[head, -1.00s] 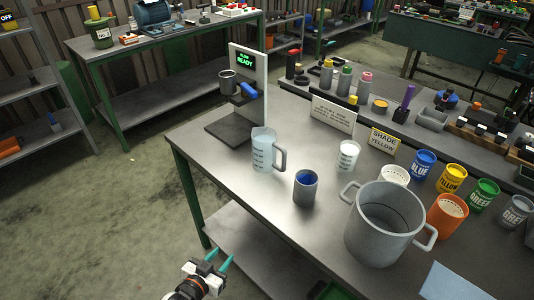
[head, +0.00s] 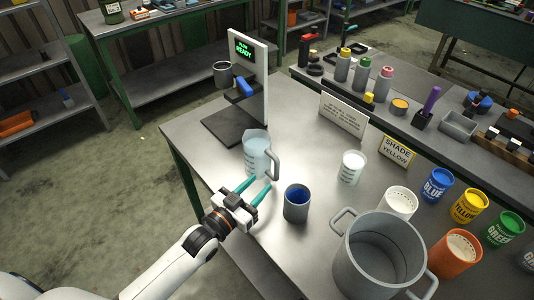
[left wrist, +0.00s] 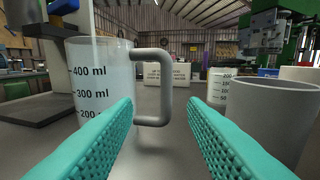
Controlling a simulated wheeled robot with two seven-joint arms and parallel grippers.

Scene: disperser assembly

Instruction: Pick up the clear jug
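The clear jug (head: 256,150) stands upright on the table, with its grey handle on the right. It also shows in the left wrist view (left wrist: 100,85), with millilitre marks on its side. My left gripper (head: 256,189) is open and empty, just in front of the jug. In the left wrist view its teal fingers (left wrist: 160,125) are spread, with the jug's handle (left wrist: 165,90) ahead between them. I see no contact. My right gripper is not in view.
A grey cup with blue inside (head: 297,203) stands close right of my left gripper. A big grey pot (head: 378,262) is at the front right. A dispenser stand (head: 262,75) is behind the jug. A small white measuring cup (head: 352,167) stands further right.

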